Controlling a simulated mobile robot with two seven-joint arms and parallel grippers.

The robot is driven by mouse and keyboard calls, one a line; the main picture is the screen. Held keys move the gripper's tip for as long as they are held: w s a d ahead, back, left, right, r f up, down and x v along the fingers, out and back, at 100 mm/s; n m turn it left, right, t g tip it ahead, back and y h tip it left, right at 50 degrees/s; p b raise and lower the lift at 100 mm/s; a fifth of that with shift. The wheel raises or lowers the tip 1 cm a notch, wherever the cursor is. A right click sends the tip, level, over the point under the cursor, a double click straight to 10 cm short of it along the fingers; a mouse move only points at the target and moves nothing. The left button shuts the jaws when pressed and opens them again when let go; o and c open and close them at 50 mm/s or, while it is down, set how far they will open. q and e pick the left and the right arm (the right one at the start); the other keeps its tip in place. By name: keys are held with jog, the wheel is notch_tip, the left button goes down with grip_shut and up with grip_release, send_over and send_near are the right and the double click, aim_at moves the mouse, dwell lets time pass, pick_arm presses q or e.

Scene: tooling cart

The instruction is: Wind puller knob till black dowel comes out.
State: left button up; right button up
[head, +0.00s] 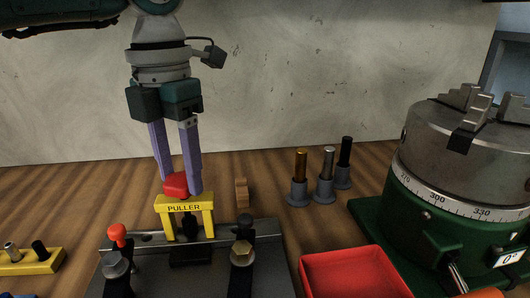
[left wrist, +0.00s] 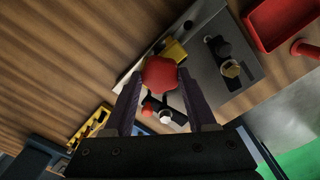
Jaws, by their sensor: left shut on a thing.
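The yellow puller (head: 184,207), marked PULLER, stands on a grey metal plate. Its red lobed knob (head: 175,185) is on top, and the knob also shows in the left wrist view (left wrist: 160,73). My left gripper (head: 181,183) comes down from above with its purple fingers on either side of the knob, shut on it. A black upright piece (head: 190,228) shows between the puller's legs, above a dark block. I cannot tell how far the dowel stands out of it.
The grey plate (head: 255,270) carries an orange-red-tipped lever (head: 117,235) and bolt-headed clamps. A yellow block (head: 30,262) with pins is at left. Several dowels in holders (head: 325,190) stand behind. A red tray (head: 352,272) and a green rotary table (head: 440,215) are at right.

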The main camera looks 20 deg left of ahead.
aim_at(181, 179)
dwell(0.3)
pick_arm(q)
jog(key=o, duration=1.4)
notch_tip(181, 179, up, 10)
jog(key=shift+b, duration=0.3)
